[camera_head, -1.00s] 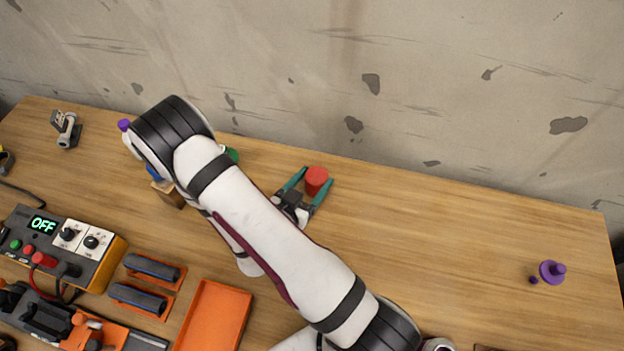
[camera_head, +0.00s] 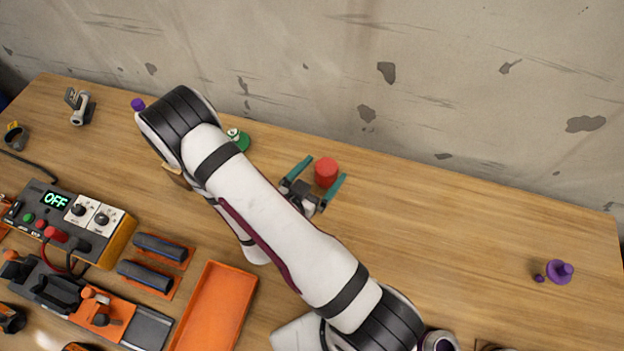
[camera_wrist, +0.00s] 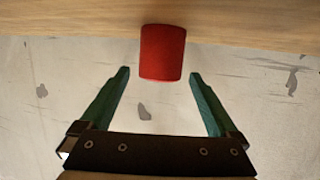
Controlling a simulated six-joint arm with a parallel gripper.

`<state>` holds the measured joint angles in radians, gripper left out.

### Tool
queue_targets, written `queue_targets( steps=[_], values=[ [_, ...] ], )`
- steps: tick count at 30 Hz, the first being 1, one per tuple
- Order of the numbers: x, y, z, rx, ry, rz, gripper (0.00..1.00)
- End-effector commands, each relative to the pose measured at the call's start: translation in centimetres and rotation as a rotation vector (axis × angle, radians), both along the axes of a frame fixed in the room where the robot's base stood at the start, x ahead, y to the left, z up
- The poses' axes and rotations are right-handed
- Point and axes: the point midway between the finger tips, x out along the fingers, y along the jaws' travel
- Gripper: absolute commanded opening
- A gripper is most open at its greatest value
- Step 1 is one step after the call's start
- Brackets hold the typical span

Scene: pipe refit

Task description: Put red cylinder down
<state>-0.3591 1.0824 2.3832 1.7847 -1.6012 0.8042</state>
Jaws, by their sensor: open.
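The red cylinder (camera_head: 326,172) stands upright on the wooden table toward the back, just beyond my gripper. My gripper (camera_head: 322,170) is open, with its two teal fingers spread to either side of the cylinder's near part. In the wrist view the red cylinder (camera_wrist: 162,52) rests on the wood, which appears at the top. There the open fingers (camera_wrist: 158,73) point toward it, with clear gaps on both sides and no visible contact. My gripper holds nothing.
An orange tray (camera_head: 215,306) lies at the front, beside dark grey cylinders on orange holders (camera_head: 160,247). A power unit (camera_head: 72,222) reads OFF at left. A green part (camera_head: 240,140) sits behind my arm. A purple part (camera_head: 560,272) is far right.

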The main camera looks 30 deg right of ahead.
Motion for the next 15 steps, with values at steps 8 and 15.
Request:
queue_targets(
  steps=[8,15],
  values=[
    [-3.5,6.3,2.2,0.002,-0.003,0.011,0.96],
    [-5.3,9.1,3.2,0.001,-0.001,0.004,0.96]
  ],
)
